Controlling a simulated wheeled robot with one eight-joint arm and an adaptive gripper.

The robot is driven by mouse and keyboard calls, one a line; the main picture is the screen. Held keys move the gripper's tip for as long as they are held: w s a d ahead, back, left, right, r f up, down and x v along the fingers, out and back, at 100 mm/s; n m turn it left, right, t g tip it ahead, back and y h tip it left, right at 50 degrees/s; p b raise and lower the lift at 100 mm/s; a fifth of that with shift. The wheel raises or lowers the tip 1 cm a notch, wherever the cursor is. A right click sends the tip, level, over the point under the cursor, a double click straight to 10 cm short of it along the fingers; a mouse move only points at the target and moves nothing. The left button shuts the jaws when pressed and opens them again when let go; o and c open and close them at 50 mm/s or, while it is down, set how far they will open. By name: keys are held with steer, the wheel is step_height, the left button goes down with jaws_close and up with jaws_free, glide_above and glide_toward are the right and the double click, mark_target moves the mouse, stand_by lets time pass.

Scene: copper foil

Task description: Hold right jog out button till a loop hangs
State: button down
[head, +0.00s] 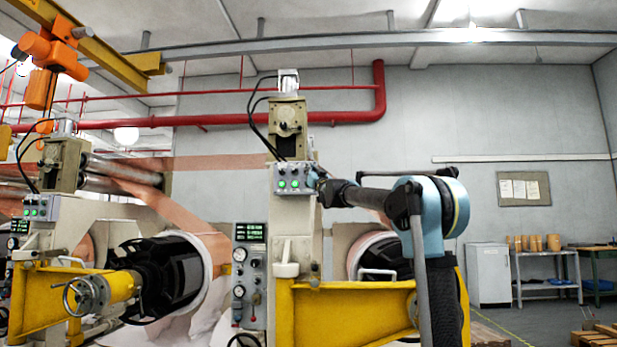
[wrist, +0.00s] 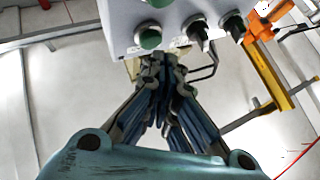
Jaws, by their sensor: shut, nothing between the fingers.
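A grey control box (head: 293,177) with two lit green buttons and dark knobs above them is fixed to the right machine column. In the wrist view the box (wrist: 185,18) fills the top, with a green button (wrist: 150,38) near its edge and black switches beside it. No label is readable, so I cannot tell which is jog out. My gripper (wrist: 163,62) is shut and empty, its tips close to the box edge; contact is unclear. In the head view it is beside the box's right side, partly hidden by my wrist. Copper foil (head: 190,213) slopes from the left rollers down toward the roll.
A second column with a similar green-button box (head: 40,208) stands left. A gauge panel (head: 250,277) and yellow frame (head: 345,315) are below the right box. Black rolls (head: 165,275) sit between the columns. A white cabinet (head: 488,273) and shelf stand far right.

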steer(key=shift+w, duration=0.7)
stand_by(0.9)
steer(key=shift+s, duration=0.1)
stand_by(2.0)
steer(key=shift+s, duration=0.75)
steer(key=shift+s, duration=0.1)
steer(key=s, duration=0.4)
steer(key=shift+s+a, duration=0.1)
steer(key=shift+s, duration=0.3)
